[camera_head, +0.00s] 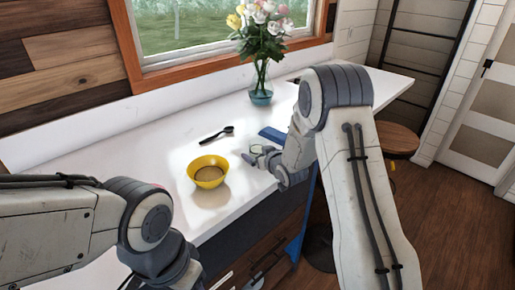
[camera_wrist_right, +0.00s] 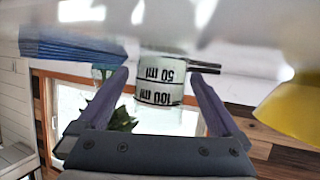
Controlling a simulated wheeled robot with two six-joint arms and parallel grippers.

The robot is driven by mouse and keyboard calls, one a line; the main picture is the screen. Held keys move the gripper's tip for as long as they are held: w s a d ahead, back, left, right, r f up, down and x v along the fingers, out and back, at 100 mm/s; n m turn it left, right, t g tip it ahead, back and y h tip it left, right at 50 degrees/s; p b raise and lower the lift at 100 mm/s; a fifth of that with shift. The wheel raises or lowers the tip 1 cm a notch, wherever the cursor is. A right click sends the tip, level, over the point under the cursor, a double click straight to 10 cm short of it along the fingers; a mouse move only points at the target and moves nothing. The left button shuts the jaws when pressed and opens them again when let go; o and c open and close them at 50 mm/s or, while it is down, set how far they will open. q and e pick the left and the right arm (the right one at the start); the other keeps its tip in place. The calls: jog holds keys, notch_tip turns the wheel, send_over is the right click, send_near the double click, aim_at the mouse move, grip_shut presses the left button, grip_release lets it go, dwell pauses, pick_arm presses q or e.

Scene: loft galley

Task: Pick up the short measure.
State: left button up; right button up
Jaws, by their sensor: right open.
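The short measure (camera_head: 256,149) is a small clear cup near the front edge of the white counter, right of the yellow bowl. In the right wrist view, which looks upside down, the measure (camera_wrist_right: 160,92) shows black 50 ml and 100 ml marks on white bands. My right gripper (camera_head: 259,157) is open and low at the counter, with its fingers around the measure. In the wrist view, the measure shows between the two fingers (camera_wrist_right: 158,76), with a gap on each side. Part of it is hidden in the head view by the gripper. My left arm shows at lower left, its gripper out of frame.
A yellow bowl (camera_head: 208,172) with brownish contents stands left of the measure. A black spoon (camera_head: 217,135) lies behind it. A blue cloth (camera_head: 272,134) lies behind my right gripper. A glass vase (camera_head: 261,88) of flowers stands near the window. The counter's left part is clear.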

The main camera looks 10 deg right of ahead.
aim_at(258, 143)
jog(key=shift+w+a+f, duration=0.1)
jog(key=shift+w+f, duration=0.1)
jog(key=shift+w, duration=0.2)
jog(key=c, duration=1.5)
jog(key=shift+r, duration=0.15)
jog(key=shift+r+b, duration=0.45)
jog(key=shift+r, duration=1.5)
jog(key=shift+s+d+r+b, duration=0.25)
jog(key=shift+s+d+r, duration=0.9)
jog(key=shift+s+d, duration=0.25)
jog(key=shift+s+d+r+b, duration=0.2)
jog(key=shift+s+d+r, duration=0.95)
jog(key=shift+d, duration=0.3)
jog(key=shift+s+d+r+b, duration=0.25)
jog(key=shift+s+d+r, duration=0.85)
jog(key=shift+s+d, duration=0.3)
